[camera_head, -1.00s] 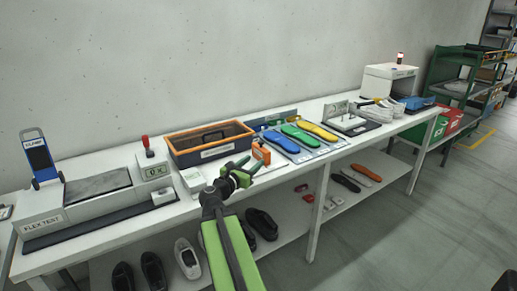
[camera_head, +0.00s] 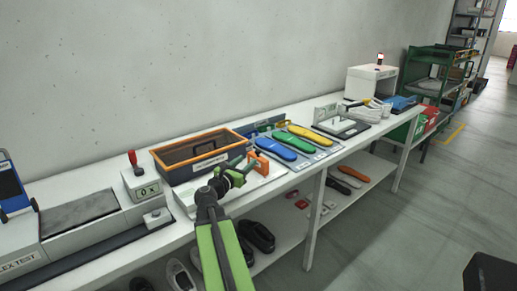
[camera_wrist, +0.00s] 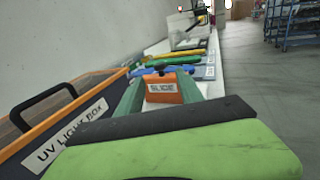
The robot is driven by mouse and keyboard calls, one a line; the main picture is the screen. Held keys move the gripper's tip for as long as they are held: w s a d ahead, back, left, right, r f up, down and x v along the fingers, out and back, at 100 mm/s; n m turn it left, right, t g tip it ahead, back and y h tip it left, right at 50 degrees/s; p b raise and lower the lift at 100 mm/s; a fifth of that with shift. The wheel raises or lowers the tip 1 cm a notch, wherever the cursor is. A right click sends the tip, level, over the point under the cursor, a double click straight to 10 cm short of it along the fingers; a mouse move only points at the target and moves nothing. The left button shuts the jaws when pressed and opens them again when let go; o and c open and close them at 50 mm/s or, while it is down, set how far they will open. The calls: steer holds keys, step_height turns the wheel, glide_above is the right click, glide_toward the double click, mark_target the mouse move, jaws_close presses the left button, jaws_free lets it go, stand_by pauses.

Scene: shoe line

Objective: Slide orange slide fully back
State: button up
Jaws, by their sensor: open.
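The orange slide (camera_head: 259,163) is a small upright block at the right end of a long white base (camera_head: 185,205) near the table's front edge. In the wrist view the slide (camera_wrist: 160,96) shows a white label and stands straight ahead. My gripper (camera_head: 246,167) is open, just left of the slide in the head view. In the wrist view its two green fingers (camera_wrist: 160,84) lie on either side of the slide. I cannot tell whether they touch it. My arm hides part of the white base.
A UV light box (camera_head: 203,171) with an orange rim stands right behind the base. Blue, green and yellow insoles (camera_head: 303,146) lie to the right. A flex tester (camera_head: 90,229) and a counter with a red lever (camera_head: 140,186) stand to the left.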

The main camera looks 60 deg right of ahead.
mark_target(258, 160)
steer(key=d, duration=0.9)
steer(key=w+d, duration=0.1)
steer(key=d, duration=0.3)
steer(key=shift+d, duration=0.4)
jaws_close()
steer(key=shift+s, duration=0.1)
stand_by(0.4)
